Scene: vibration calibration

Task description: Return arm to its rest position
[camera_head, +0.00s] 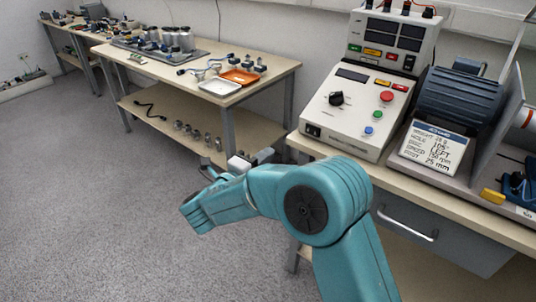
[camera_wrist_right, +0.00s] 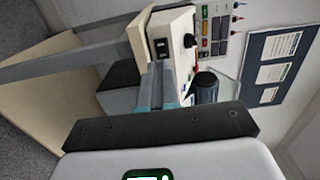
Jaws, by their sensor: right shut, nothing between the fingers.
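My right arm (camera_head: 322,205) is teal and reaches in from the lower right in the head view, bent at a large round elbow joint. Its forearm runs left, in front of the right bench. My right gripper (camera_head: 264,156) is small and partly hidden behind the wrist there, near the bench's left end. In the right wrist view, the gripper's fingers (camera_wrist_right: 158,88) are together, with nothing between them. My left gripper is not in view.
The right bench (camera_head: 480,219) carries a control console (camera_head: 345,118), a dark motor (camera_head: 459,97) and a label card (camera_head: 432,148). A drawer (camera_head: 440,235) is below. A second table (camera_head: 272,70) holds trays and metal weights. The floor at left is clear.

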